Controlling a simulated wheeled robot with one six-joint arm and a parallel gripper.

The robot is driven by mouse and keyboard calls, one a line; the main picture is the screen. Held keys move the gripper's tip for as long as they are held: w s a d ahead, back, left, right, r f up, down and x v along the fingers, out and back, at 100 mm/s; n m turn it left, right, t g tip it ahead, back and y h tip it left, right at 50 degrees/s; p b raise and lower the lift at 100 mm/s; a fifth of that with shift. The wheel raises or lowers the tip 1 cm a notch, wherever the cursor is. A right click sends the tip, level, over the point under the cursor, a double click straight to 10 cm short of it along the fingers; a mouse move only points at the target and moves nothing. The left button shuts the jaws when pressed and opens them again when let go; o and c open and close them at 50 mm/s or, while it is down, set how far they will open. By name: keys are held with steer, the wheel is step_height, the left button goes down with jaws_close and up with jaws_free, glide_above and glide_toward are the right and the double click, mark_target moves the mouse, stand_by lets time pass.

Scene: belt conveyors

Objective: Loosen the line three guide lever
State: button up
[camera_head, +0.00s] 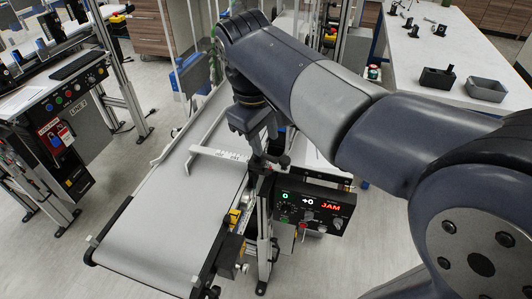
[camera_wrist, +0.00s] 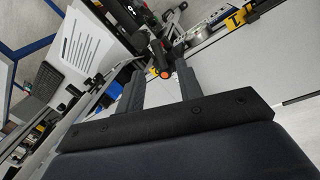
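My gripper (camera_head: 262,152) is above the right edge of a pale conveyor belt (camera_head: 160,225) in the head view. In the wrist view its two grey fingers are spread apart, and my gripper (camera_wrist: 159,80) is open. A black lever with an orange end (camera_wrist: 162,72) shows between the fingertips; I cannot tell whether either finger touches it. A pale guide rail (camera_head: 218,154) lies across the belt just left of my gripper.
A control box (camera_head: 315,208) reading "JAM" hangs beside the belt, below my arm. Another conveyor with a button panel (camera_head: 75,105) stands at left. A white table (camera_head: 430,65) with a black bin (camera_head: 437,79) and a grey bin (camera_head: 486,90) is at upper right.

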mark_target(268, 156)
steer(key=f, duration=0.5)
steer(key=shift+w+d+f, duration=0.1)
steer(key=shift+w+d, duration=0.25)
jaws_close()
